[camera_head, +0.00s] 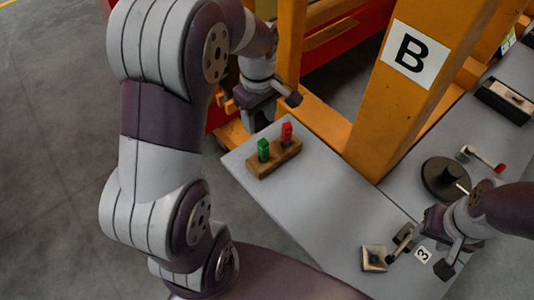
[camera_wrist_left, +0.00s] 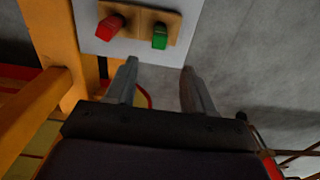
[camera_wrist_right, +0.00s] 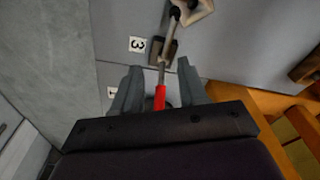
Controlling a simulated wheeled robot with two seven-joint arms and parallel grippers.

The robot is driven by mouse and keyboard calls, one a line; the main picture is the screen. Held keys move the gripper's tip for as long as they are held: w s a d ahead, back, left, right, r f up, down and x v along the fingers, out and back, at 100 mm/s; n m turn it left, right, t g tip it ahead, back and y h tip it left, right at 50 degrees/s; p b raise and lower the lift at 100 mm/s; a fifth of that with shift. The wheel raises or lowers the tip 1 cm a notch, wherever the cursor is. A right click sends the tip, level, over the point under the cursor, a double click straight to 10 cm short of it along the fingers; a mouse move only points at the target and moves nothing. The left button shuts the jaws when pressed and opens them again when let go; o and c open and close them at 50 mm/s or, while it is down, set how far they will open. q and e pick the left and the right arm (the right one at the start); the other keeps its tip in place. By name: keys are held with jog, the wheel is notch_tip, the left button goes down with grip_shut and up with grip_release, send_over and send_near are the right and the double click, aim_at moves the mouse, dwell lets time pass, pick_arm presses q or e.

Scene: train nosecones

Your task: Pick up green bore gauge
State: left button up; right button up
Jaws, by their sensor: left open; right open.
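The green bore gauge (camera_head: 263,149) stands in a wooden block (camera_head: 262,170) near the far left corner of the grey table, beside a red gauge (camera_head: 287,133). In the left wrist view the green gauge (camera_wrist_left: 160,36) shows ahead of the fingers, with the red one (camera_wrist_left: 110,27) to its left. My left gripper (camera_head: 270,105) is open and empty, behind the block in the head view and apart from it. In the left wrist view its fingers (camera_wrist_left: 158,85) are spread. My right gripper (camera_head: 425,252) is open over the right table; its fingers (camera_wrist_right: 160,85) straddle a red-handled tool (camera_wrist_right: 160,95).
An orange post with a "B" sign (camera_head: 415,55) rises beside the block's table (camera_head: 310,205). A square metal part (camera_head: 374,258) lies near the right gripper. A dark round disc (camera_head: 445,178) and a black tray (camera_head: 505,100) are further right. The table's middle is clear.

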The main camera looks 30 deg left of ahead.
aim_at(263, 149)
pick_arm(q)
jog(key=f, duration=0.4)
jog(key=f+p, duration=0.1)
jog(key=f, duration=0.2)
jog(key=f+p, duration=0.1)
jog(key=f, duration=0.3)
jog(key=shift+d+f, duration=0.3)
jog(key=shift+d, duration=0.1)
jog(key=shift+d+f, duration=0.1)
jog(key=shift+f, duration=0.1)
grip_shut()
